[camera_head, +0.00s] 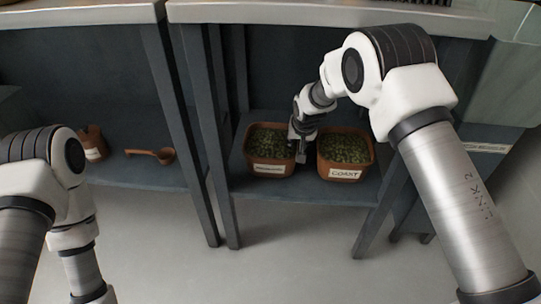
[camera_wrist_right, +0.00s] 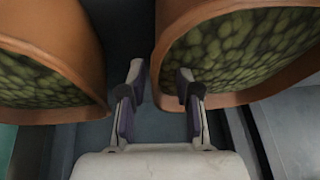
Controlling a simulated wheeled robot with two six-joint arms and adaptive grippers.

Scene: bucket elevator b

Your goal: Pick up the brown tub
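Two brown tubs filled with green pellet-like pieces stand side by side on the lower shelf in the head view, the left tub (camera_head: 270,170) and the right tub (camera_head: 345,174). Each has a white front label; the right one seems to read "COAST". My right gripper (camera_head: 301,135) points down at the gap between them. In the right wrist view its fingers (camera_wrist_right: 160,85) are apart with nothing clearly held. One finger is over the gap and the other overlaps the wall of one tub (camera_wrist_right: 172,60); contact cannot be told. My left arm shows, but its gripper is out of frame.
A brown scoop (camera_head: 152,154) and a small brown container (camera_head: 92,143) lie on the left shelf (camera_head: 140,176). Dark table legs (camera_head: 205,150) stand left of the tubs, and a worktop (camera_head: 250,12) hangs above. The grey floor in front is clear.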

